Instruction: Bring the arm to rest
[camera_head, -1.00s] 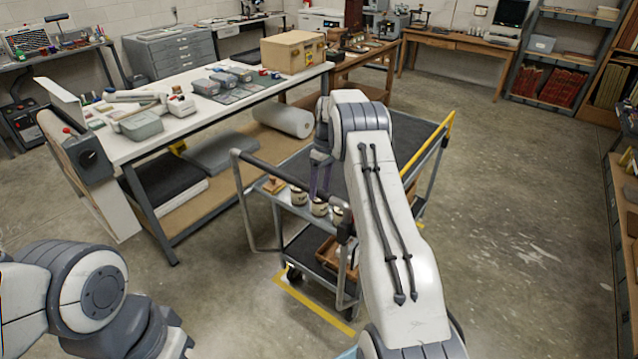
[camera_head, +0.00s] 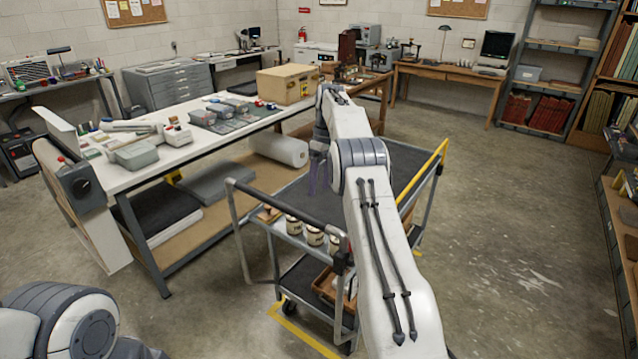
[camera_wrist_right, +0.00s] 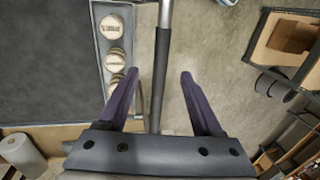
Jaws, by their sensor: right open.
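My right arm reaches over the grey cart (camera_head: 400,160). Its gripper (camera_head: 318,175) shows small in the head view, at the cart's left end above the dark handle bar (camera_head: 290,203). In the right wrist view the two purple fingers of the gripper (camera_wrist_right: 155,92) are spread wide with nothing held. The handle bar (camera_wrist_right: 160,75) passes in the gap between them in that picture; I cannot tell how far below it lies. My left arm shows only as arm links at the lower left of the head view, with its gripper out of the picture.
Several round-lidded jars (camera_head: 314,236) stand on the cart's near tray, also in the wrist view (camera_wrist_right: 114,60). A white worktable (camera_head: 165,160) with boxes stands left of the cart. Shelves (camera_head: 620,215) stand at the right edge. Open floor (camera_head: 500,220) lies right of the cart.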

